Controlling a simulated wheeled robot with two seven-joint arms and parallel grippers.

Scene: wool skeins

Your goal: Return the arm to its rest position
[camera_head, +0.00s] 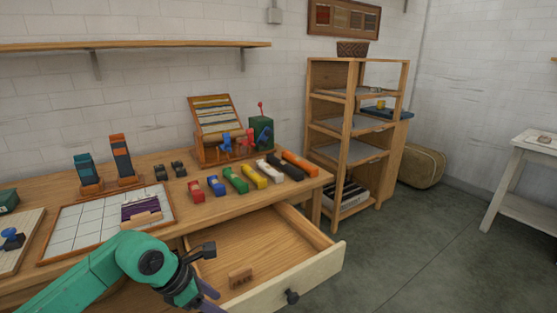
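My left arm comes in from the lower left, and its gripper (207,298) is low in front of the open drawer, partly cut off by the bottom edge. Its fingertips are too small and cropped to show whether they are apart. I see nothing clearly held in it. My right gripper is not in view. A row of wool skeins lies on the table: red (196,191), blue (215,186), green (236,180), yellow (254,177), white (269,171), black (286,167) and orange (300,163).
The drawer (318,272) is pulled out, with a small wooden block (240,276) inside. A gridded board (75,228) lies on the table (240,209) left of the skeins. A shelf unit (348,150) stands right of the table.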

